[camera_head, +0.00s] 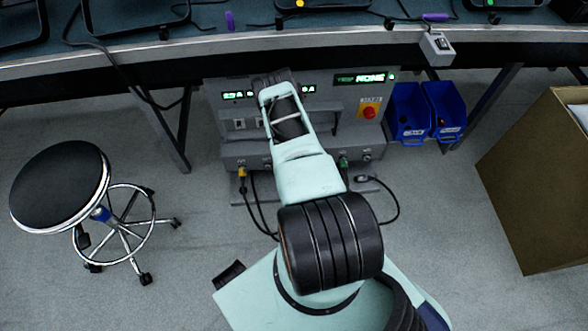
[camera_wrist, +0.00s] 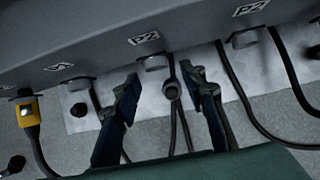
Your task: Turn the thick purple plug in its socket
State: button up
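No plug that is clearly purple shows in the machine's sockets. In the wrist view my gripper (camera_wrist: 165,80) is open, with its two dark fingers pointing at the lower edge of the grey machine (camera_wrist: 90,55). A round grey socket (camera_wrist: 153,62), under a label that looks like P2, lies just beyond the fingertips. A dark round cable end (camera_wrist: 172,88) hangs between the fingers, with no visible contact with either. In the head view my own arm hides the gripper and this part of the machine (camera_head: 345,125).
A yellow plug (camera_wrist: 28,112) sits in a socket at the left, and black cables (camera_wrist: 240,85) hang at the right. A stool (camera_head: 60,185) stands left, blue bins (camera_head: 408,112) and a cardboard box (camera_head: 535,180) right. A purple item (camera_head: 230,20) lies on the bench (camera_head: 330,40) above.

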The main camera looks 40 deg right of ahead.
jog(key=shift+r, duration=0.1)
jog(key=v, duration=1.1)
jog(key=shift+r, duration=0.4)
jog(key=shift+s, duration=0.1)
